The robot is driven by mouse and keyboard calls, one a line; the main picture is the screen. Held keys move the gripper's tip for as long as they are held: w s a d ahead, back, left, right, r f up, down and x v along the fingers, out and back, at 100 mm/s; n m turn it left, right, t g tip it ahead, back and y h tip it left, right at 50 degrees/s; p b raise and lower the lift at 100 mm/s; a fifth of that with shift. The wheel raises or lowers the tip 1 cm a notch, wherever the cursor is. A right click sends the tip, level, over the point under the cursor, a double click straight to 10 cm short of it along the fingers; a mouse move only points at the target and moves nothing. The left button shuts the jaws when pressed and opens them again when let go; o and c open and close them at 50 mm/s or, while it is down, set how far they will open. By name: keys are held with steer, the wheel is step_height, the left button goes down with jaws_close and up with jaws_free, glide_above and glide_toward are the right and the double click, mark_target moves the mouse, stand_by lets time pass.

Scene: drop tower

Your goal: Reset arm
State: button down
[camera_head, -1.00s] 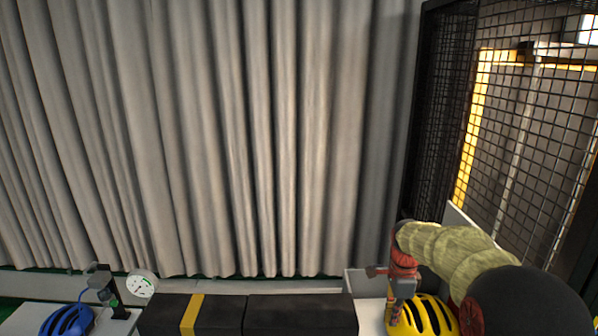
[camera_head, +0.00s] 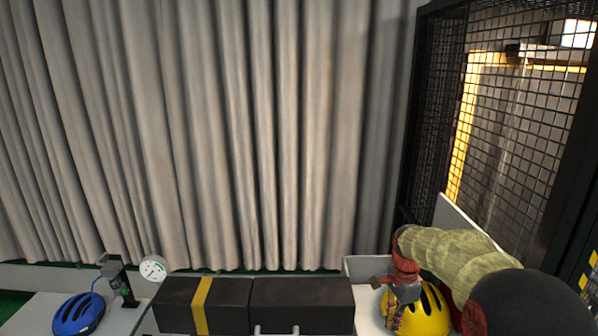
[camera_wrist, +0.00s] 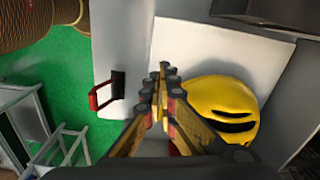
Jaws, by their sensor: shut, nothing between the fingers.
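My arm reaches in from the lower right of the head view, and its wrist hangs down beside a yellow helmet (camera_head: 424,312). In the wrist view my gripper (camera_wrist: 162,70) is shut with its fingers together and nothing between them. The yellow helmet (camera_wrist: 224,108) lies just to the right of the fingers on a white surface (camera_wrist: 190,50). I cannot tell from these views how high the fingertips are above that surface.
A red-handled part (camera_wrist: 102,92) is on the white panel left of my fingers. Black cases (camera_head: 300,303), a dial gauge (camera_head: 153,268) and a blue helmet (camera_head: 78,314) line the front. A mesh cage (camera_head: 500,130) stands right; green floor (camera_wrist: 75,80) shows left.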

steer(key=s+a+f+n+t+b, duration=0.2)
steer(key=s+f+n+b, duration=0.2)
steer(key=s+b, duration=0.5)
steer(key=s+a+f+n+t+b, duration=0.1)
steer(key=s+a+f+n+b, duration=0.2)
steer(key=s+b, duration=0.6)
steer(key=s+a+f+n+t+b, duration=0.2)
steer(key=s+f+n+b, duration=0.4)
steer(key=s, duration=0.8)
steer(key=shift+a+f+n+t+b, duration=0.35)
steer(key=shift+n+b, duration=1.05)
steer(key=shift+b, duration=0.65)
steer(key=shift+s+d, duration=0.1)
steer(key=shift+s, duration=0.05)
